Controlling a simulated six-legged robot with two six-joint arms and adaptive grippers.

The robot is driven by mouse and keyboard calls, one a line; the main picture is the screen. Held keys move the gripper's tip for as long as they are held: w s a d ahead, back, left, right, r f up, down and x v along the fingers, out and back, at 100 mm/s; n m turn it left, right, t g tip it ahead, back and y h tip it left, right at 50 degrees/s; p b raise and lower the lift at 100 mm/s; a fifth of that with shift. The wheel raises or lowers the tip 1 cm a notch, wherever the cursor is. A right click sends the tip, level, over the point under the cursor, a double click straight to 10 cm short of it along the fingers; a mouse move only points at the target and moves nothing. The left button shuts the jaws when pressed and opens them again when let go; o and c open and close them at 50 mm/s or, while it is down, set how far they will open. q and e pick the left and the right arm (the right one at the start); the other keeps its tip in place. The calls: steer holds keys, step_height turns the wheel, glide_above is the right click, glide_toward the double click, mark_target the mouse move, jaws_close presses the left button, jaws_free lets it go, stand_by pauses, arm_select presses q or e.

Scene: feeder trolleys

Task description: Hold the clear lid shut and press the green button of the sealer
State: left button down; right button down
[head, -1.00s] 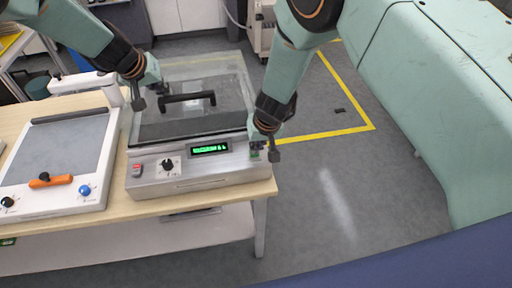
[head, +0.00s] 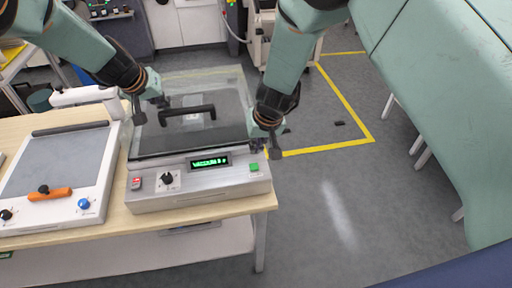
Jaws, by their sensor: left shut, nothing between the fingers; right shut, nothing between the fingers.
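The sealer (head: 190,197) is a silver box on the wooden table, with a lit green display (head: 209,162), a black knob and a red switch on its front. Its clear lid (head: 205,83) with a black handle (head: 187,115) appears lowered over the chamber. The green button (head: 254,167) is visible at the right of the front panel. My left gripper (head: 150,111) is shut and empty at the lid's left side, left of the handle; I cannot tell if it touches the lid. My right gripper (head: 265,148) is shut and empty, above and slightly right of the green button, apart from it.
A white device (head: 97,196) with a grey plate, orange handle and blue knob stands left of the sealer on the table (head: 120,221). Floor right of the table is open, with yellow tape (head: 345,104) and a small black item (head: 339,123).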

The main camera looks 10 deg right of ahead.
arm_select(q)
steer(key=shift+s+f, duration=0.15)
steer(key=shift+f, duration=0.05)
